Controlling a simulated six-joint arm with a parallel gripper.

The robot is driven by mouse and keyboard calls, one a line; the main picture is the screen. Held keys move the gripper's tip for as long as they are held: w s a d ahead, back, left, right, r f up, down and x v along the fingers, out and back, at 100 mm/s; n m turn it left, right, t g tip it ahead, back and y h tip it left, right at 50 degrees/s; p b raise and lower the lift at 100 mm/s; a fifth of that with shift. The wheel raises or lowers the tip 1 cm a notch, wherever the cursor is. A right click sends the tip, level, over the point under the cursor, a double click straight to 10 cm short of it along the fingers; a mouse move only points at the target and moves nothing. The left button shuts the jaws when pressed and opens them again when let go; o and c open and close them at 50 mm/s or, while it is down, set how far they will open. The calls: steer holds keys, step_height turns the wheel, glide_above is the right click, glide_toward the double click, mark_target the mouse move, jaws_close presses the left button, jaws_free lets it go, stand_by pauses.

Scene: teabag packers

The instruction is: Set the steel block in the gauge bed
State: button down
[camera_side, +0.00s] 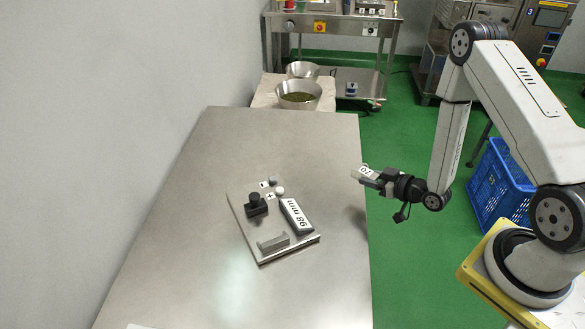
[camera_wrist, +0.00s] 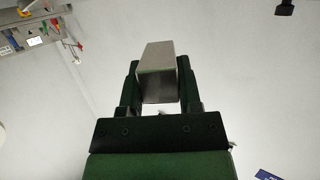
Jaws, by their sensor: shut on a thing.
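My gripper (camera_side: 374,180) is at the right of the table in the side view, off its right edge and above the floor. It is shut on the steel block (camera_side: 364,170), a small pale block whose top face seems marked 70. In the wrist view the grey block (camera_wrist: 156,70) sits between the two fingers of the gripper (camera_wrist: 158,82) and sticks out past their tips. The gauge (camera_side: 261,258) is a flat metal plate on the table, left of the gripper. It carries a black knobbed part (camera_side: 256,206), a grey upright jaw (camera_side: 273,243) and a display (camera_side: 297,215) reading 98 mm. No block shows in the bed.
The steel table (camera_side: 190,190) is bare around the gauge. Two round buttons sit at the plate's far end. Metal bowls (camera_side: 298,101) stand on a stand behind the table. A blue crate (camera_side: 497,190) is on the floor at the right.

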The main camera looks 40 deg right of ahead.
steer(key=w+a+r+m+h, duration=0.1)
steer(key=w+a+r, duration=0.3)
steer(key=r, duration=0.4)
steer(key=w+a+r+m+h, duration=0.1)
steer(key=w+a+r, duration=0.4)
steer(key=r, duration=0.3)
steer(key=shift+w+r+h, duration=0.3)
steer(key=shift+r, duration=0.1)
steer(key=shift+f, duration=0.1)
